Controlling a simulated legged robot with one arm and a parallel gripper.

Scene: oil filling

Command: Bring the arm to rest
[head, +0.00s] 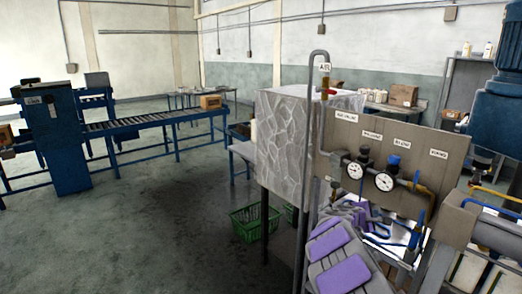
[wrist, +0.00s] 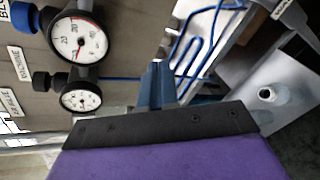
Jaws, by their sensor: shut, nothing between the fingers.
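My arm (head: 343,272), grey with purple panels, shows at the lower right of the head view, folded up in front of the gauge panel (head: 385,130). In the wrist view, the purple and black housing of my gripper fills the bottom. The blue-grey fingers of my gripper (wrist: 157,80) point up from its black edge, shut and empty. In the head view the fingertips are hard to make out among blue hoses. The two white gauges show in the wrist view, a larger one (wrist: 78,40) and a smaller one (wrist: 80,97), left of the fingers.
A tall grey textured box (head: 290,135) stands left of the panel. A green crate (head: 255,222) is on the floor below it. A blue roller conveyor (head: 140,125) carries a cardboard box (head: 210,102). A blue motor (head: 497,110) is at the right. The floor at front left is clear.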

